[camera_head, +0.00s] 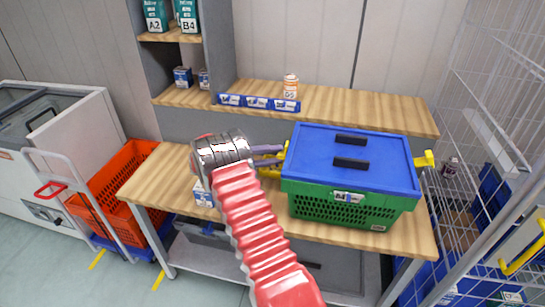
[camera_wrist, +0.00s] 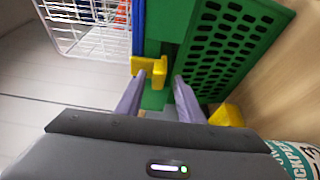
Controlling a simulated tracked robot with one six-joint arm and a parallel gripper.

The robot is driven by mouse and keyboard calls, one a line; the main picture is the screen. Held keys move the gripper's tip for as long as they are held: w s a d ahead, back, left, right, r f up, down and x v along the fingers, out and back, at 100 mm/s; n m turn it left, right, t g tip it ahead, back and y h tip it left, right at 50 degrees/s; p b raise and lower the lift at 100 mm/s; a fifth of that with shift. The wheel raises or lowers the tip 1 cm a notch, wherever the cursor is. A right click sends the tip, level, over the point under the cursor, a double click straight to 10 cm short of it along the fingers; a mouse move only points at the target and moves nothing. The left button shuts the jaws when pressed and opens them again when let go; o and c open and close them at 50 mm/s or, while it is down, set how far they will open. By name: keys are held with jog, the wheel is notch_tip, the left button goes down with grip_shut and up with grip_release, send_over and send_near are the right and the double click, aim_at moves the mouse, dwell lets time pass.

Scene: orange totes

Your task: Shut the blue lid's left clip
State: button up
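The blue lid (camera_head: 352,150) lies on a green crate (camera_head: 340,208) on the wooden bench. Its left clip is a yellow part (camera_head: 283,158) at the crate's left end, partly hidden by my fingers. The right yellow clip (camera_head: 425,160) sticks outward. My gripper (camera_head: 272,154) is at the left end, its fingers pointing at the crate. In the wrist view, my gripper (camera_wrist: 166,72) has its two purple fingers apart, with green crate showing between them. A yellow piece (camera_wrist: 148,69) beside the lid's edge is at the left fingertip. Another yellow piece (camera_wrist: 227,115) is right of the right finger.
A white-and-teal can (camera_wrist: 292,158) is close to my gripper's right in the wrist view. A small box (camera_head: 203,194) stands on the bench below my wrist. A wire rack (camera_head: 470,120) stands right of the crate. An orange tote (camera_head: 115,185) is at left.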

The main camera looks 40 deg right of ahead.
jog(key=v, duration=1.3)
jog(key=shift+w+a, duration=0.3)
